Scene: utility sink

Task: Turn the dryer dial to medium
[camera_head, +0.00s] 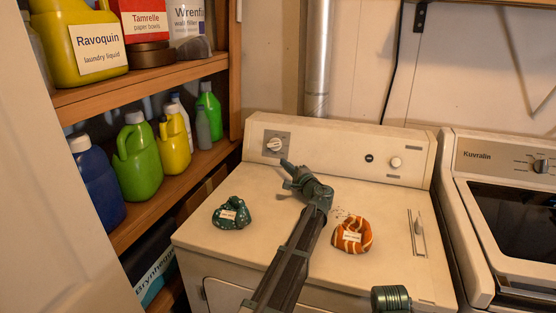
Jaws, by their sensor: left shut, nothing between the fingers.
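The dial (275,145) is a pale round knob on a grey plate at the left of the back panel of the cream machine (385,195), which looks like the dryer. Its pointer setting is too small to read. My left gripper (286,165) is shut and empty. It appears just below and right of the dial in the picture, over the machine's top, and looks apart from the dial.
A teal patterned bundle (231,214) and an orange striped one (352,236) lie on the machine's top, on either side of my left arm. A smaller knob (396,163) is farther right on the panel. Shelves of bottles (137,158) stand left; a Kuvralin machine (480,195) stands right.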

